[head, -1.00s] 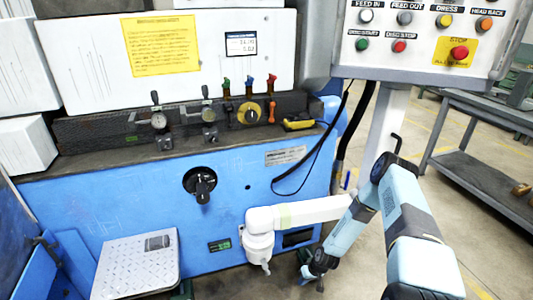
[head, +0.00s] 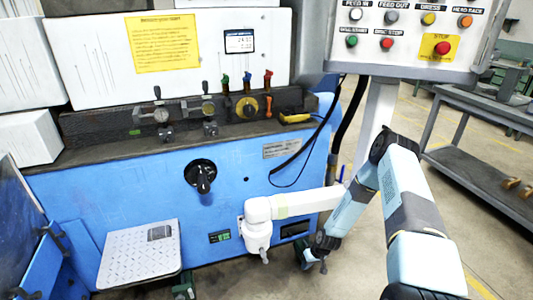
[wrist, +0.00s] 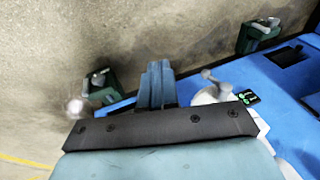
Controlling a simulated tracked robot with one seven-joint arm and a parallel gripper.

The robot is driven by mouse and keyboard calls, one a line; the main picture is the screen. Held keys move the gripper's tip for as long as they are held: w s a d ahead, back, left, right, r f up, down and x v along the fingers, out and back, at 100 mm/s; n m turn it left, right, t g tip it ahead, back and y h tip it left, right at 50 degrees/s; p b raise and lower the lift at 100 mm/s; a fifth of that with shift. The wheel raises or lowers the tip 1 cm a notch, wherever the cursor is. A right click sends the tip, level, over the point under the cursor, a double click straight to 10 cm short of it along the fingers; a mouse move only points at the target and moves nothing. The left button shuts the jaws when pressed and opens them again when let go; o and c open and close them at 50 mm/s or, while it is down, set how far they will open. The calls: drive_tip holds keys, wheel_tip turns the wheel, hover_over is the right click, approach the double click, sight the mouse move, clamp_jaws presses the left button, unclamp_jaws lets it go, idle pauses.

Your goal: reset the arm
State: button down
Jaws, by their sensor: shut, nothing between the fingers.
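My arm folds down from the lower right in the head view, with its elbow raised. My gripper (head: 308,262) hangs low in front of the blue machine (head: 110,200), to the right of the white spout-like fitting (head: 258,236). In the wrist view its two blue-grey fingers (wrist: 156,86) are together with nothing between them. They point toward the concrete floor beside the machine's base.
A control panel (head: 415,50) with several buttons stands on a post above my arm. A square textured plate (head: 135,262) juts out at lower left. A grey shelf table (head: 470,170) stands at right. Green machine feet (wrist: 103,86) show in the wrist view. Open floor lies at right.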

drive_tip(key=w+d+r+h, duration=0.1)
drive_tip(key=w+d+r, duration=0.15)
drive_tip(key=r, duration=0.65)
drive_tip(key=w+d+r, duration=0.1)
drive_tip(key=w+r, duration=0.2)
drive_tip(key=r, duration=0.5)
drive_tip(key=w+d+r+h, duration=0.1)
drive_tip(key=w+d+r, duration=0.1)
drive_tip(key=r, duration=0.7)
drive_tip(key=s+r+t+h, duration=0.1)
drive_tip(key=s+r, duration=0.2)
drive_tip(key=r, duration=0.8)
drive_tip(key=s+d+r+m+t, duration=0.1)
drive_tip(key=s+r, duration=0.1)
drive_tip(key=r, duration=0.9)
drive_tip(key=s+r+h, duration=0.1)
drive_tip(key=s+r, duration=0.2)
drive_tip(key=r, duration=0.7)
drive_tip(key=s+r+m+t, duration=0.1)
drive_tip(key=s+r, duration=0.5)
drive_tip(key=s, duration=0.3)
drive_tip(key=s+r+m+t, duration=0.1)
drive_tip(key=s+r, duration=0.5)
drive_tip(key=s, duration=0.4)
drive_tip(key=s+a+r, duration=0.1)
drive_tip(key=s+r, duration=0.6)
drive_tip(key=s, duration=0.2)
drive_tip(key=shift+s+m+t, duration=0.3)
drive_tip(key=shift+m+t, duration=0.1)
drive_tip(key=shift+a, duration=0.1)
